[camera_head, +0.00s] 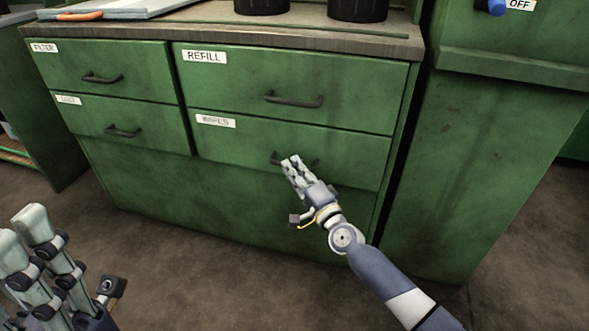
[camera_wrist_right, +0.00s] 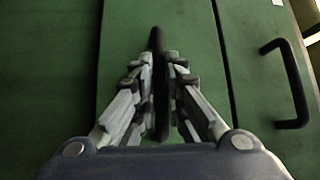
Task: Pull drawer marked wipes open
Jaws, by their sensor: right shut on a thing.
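The drawer marked wipes (camera_head: 240,141) is the lower right one in the green cabinet; its label (camera_head: 215,121) is worn and blurred. Its front looks flush with the cabinet, so it appears closed. My right gripper (camera_head: 291,163) is at its dark bar handle (camera_head: 276,158) and hides the handle's middle. In the right wrist view, the fingers (camera_wrist_right: 158,62) are shut on the handle (camera_wrist_right: 156,38), one on each side of it. My left gripper (camera_head: 24,226) is at the lower left, away from the cabinet, with its fingers apart and empty.
The refill drawer (camera_head: 240,80) sits directly above, with its own handle (camera_head: 293,100). The filter drawer (camera_head: 75,65) and another drawer (camera_head: 90,125) are on the left. A green bin-like cabinet (camera_head: 475,150) stands close on the right. The floor (camera_head: 190,275) in front is clear.

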